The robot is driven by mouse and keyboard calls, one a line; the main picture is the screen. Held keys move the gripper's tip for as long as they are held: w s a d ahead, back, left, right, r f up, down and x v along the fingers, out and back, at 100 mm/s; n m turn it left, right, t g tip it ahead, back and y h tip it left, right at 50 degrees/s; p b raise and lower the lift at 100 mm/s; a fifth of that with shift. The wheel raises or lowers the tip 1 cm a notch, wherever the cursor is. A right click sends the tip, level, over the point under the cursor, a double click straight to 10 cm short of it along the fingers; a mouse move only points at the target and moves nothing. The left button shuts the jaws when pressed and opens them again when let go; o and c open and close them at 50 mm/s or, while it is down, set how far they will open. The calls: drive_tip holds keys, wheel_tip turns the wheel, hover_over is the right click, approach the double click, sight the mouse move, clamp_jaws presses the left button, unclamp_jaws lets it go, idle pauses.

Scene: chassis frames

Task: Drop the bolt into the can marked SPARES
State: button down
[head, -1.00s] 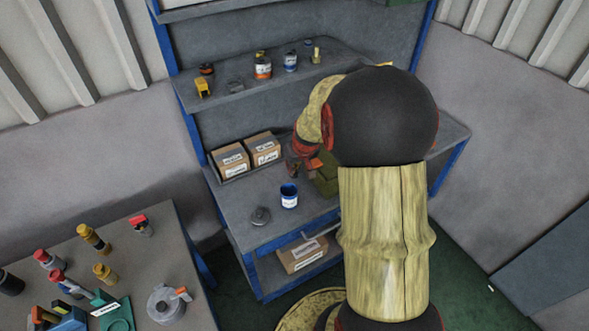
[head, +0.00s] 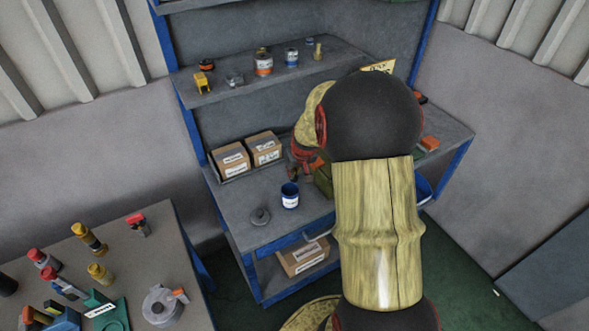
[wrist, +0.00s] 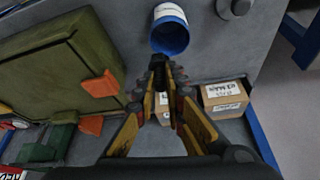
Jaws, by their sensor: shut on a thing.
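An open can (head: 290,198), white and blue with a blue inside, stands on the workbench. Its label is too small to read in the head view. In the wrist view the can (wrist: 170,32) lies just beyond my fingertips, its mouth towards me. My gripper (wrist: 160,66) is shut on a small dark thing, probably the bolt, mostly hidden between the fingertips. In the head view my gripper (head: 294,175) is just behind the can and close to its rim, partly hidden by my arm.
A grey lid (head: 260,216) lies left of the can. Two labelled cardboard boxes (head: 231,160) (head: 265,149) stand behind. A green case (wrist: 60,75) with orange latches is close beside my gripper. The shelf above holds an orange-banded can (head: 264,64) and a blue-banded can (head: 291,58).

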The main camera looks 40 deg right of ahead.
drive_tip(key=c, duration=1.8)
unclamp_jaws()
drive_tip(key=v, duration=1.2)
drive_tip(key=s+a+r+n+b, duration=0.1)
drive_tip(key=s+a+r, duration=0.1)
drive_tip(key=s+a, duration=0.3)
drive_tip(key=s+a+r+n+y+b, duration=0.1)
drive_tip(key=s+a, duration=0.4)
drive_tip(key=a, duration=0.9)
drive_tip(key=s+a+r+n+t+y+b, duration=0.1)
drive_tip(key=s+a+r+n+b, duration=0.1)
drive_tip(key=s+a, duration=0.4)
drive_tip(key=a+r+n, duration=0.1)
drive_tip(key=a+r, duration=0.1)
drive_tip(key=a, duration=0.2)
drive_tip(key=shift+r, duration=0.2)
